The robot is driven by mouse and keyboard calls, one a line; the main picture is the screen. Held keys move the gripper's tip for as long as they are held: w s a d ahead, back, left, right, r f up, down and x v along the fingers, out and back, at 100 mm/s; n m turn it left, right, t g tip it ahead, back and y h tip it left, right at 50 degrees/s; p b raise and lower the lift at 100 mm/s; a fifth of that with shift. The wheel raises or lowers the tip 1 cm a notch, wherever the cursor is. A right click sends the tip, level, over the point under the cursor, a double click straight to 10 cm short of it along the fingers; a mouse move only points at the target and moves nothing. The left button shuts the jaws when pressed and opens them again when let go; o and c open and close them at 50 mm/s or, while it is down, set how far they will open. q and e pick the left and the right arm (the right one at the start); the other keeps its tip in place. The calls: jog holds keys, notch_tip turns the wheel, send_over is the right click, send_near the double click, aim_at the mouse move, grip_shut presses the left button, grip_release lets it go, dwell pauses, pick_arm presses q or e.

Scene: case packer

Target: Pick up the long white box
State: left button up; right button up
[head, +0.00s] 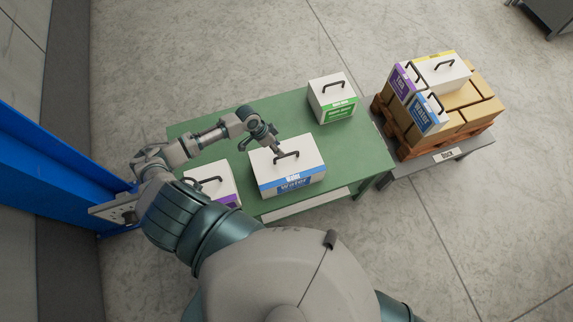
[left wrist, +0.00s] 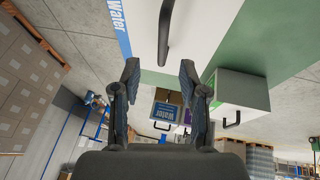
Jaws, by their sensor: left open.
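The long white box (head: 285,162) has a blue "Water" label on its front and a dark handle (head: 287,155) on top. It sits on the green table (head: 375,160). My left gripper (head: 277,149) is right at the handle, above the box top. In the left wrist view the open fingers (left wrist: 160,78) point toward the handle (left wrist: 165,32), which lies between their lines and beyond the tips. The white box top (left wrist: 205,25) fills the upper middle there. I cannot tell whether a finger touches the handle. My right gripper is out of view.
A green-labelled white box (head: 325,91) stands at the table's back right. A purple-labelled white box (head: 218,184) is close on the left, partly hidden by my arm. A pallet (head: 400,146) at right carries brown cartons (head: 466,104) and white handled boxes (head: 441,75).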

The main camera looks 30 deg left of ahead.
aim_at(287, 155)
pick_arm(q)
jog(key=x, duration=0.3)
jog(key=shift+w+d+f, duration=0.1)
jog(key=shift+w+f, duration=0.15)
jog(key=shift+w, duration=0.05)
jog(key=x, duration=0.5)
jog(key=shift+f, duration=0.2)
jog(key=shift+r, duration=0.1)
grip_shut()
jog(key=shift+w, duration=0.1)
